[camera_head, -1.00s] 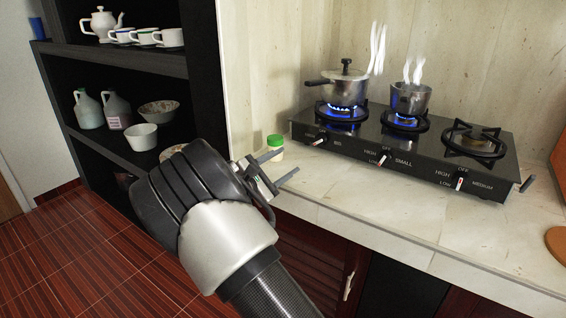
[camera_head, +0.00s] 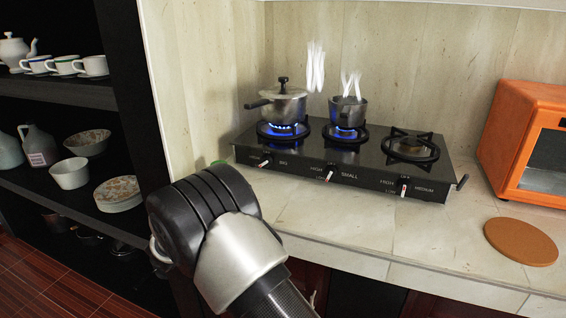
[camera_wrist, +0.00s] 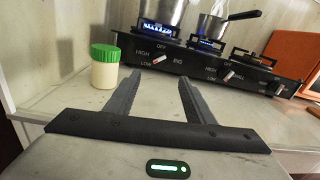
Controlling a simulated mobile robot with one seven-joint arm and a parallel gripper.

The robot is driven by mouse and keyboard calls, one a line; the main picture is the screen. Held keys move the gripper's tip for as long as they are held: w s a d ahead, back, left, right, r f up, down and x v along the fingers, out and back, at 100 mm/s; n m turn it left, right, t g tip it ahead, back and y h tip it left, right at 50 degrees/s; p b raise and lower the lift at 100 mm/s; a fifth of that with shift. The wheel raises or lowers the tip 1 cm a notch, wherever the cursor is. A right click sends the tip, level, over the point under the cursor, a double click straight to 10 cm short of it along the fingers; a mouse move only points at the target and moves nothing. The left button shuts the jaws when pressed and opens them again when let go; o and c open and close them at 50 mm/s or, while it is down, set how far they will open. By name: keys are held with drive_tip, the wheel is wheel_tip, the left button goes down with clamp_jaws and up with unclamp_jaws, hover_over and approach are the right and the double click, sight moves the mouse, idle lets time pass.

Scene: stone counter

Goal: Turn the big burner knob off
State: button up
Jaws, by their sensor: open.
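The black stove (camera_head: 340,175) stands on the counter with three knobs along its front. The big burner knob (camera_head: 264,163) is at the left end beside the word BIG. It is white with a red tip and also shows in the wrist view (camera_wrist: 159,60), tilted between the printed settings. Blue flame burns under the lidded pot (camera_head: 283,104) on the big burner. My gripper's fingers are hidden behind my wrist in the head view. In the wrist view my gripper (camera_wrist: 157,82) is open and empty, pointing toward the big knob, apart from it.
A green-capped jar (camera_wrist: 105,67) stands on the counter left of my fingers. A small pan (camera_head: 347,111) steams on the lit middle burner. The orange oven (camera_head: 527,145) and a round brown board (camera_head: 521,241) are at right. Shelves with dishes are at left.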

sight(262, 164)
drive_tip(key=b+x, duration=0.2)
drive_tip(key=x, duration=1.5)
drive_tip(key=shift+b, duration=0.3)
drive_tip(key=shift+s, duration=0.1)
drive_tip(key=c, duration=1.1)
drive_tip(key=shift+o, duration=0.2)
